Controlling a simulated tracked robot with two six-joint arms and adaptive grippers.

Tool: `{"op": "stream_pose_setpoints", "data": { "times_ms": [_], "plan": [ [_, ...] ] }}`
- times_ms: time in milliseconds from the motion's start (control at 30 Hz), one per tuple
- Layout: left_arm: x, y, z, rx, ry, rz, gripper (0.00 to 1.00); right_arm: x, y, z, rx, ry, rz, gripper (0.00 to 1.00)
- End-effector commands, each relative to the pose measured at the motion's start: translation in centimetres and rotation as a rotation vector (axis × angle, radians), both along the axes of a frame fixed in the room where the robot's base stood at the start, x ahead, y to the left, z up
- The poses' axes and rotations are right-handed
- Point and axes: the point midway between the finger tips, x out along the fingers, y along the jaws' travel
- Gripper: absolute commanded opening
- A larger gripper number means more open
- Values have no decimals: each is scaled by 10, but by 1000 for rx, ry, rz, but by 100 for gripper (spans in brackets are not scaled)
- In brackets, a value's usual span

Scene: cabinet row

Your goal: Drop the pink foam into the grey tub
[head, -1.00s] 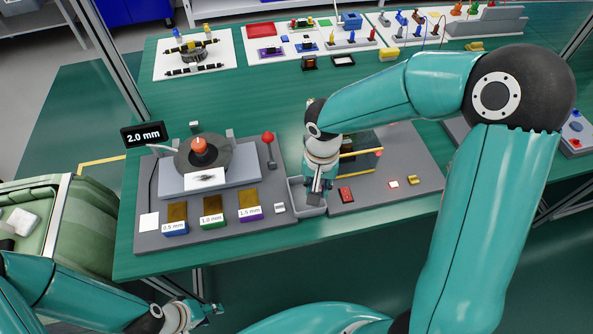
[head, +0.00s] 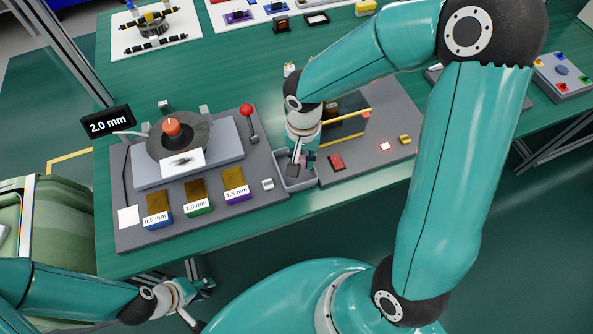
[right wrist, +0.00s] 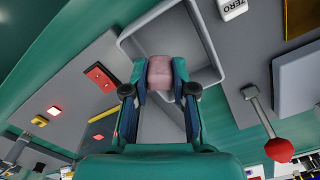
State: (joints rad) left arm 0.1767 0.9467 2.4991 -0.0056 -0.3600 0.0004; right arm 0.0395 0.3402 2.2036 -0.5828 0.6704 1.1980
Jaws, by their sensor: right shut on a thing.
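The pink foam (right wrist: 159,72) is a small block between the fingertips of my right gripper (right wrist: 160,80) in the right wrist view. That gripper is shut on it. The grey tub (right wrist: 205,76) lies behind and below the foam in that view, with its rim around the fingertips. In the head view my right gripper (head: 297,168) points down over the grey tub (head: 301,184), and the foam is hidden there. Whether the foam touches the tub floor I cannot tell. My left gripper (head: 204,304) is empty at the bottom left, its fingers spread, away from the table.
Left of the tub is a grey board with a turntable (head: 178,135), a red-knobbed lever (head: 246,109) and colored blocks. Right of it is a panel with a red switch (head: 336,161) and yellow bars. The green table's front edge is close by.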

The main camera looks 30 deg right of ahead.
Motion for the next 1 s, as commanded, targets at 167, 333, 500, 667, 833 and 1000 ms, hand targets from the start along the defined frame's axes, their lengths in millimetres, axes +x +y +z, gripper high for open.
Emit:
{"op": "stream_pose_setpoints", "data": {
  "times_ms": [167,333,500,667,833,1000],
  "plan": [
    [0,0,-3,0,0,0,40,0,0,-5,0,0,1,13],
    [0,0,-3,0,0,0,40,0,0,-4,0,0,1,13],
    [0,0,-3,0,0,0,40,0,0,-4,0,0,1,54],
    [0,0,-3,0,0,0,40,0,0,-4,0,0,2,55],
    [0,0,-2,0,-1,0,40,0,0,-3,0,-1,2,55],
    [0,0,-2,0,-1,0,40,1,0,8,-2,-5,2,55]
  ]
}}
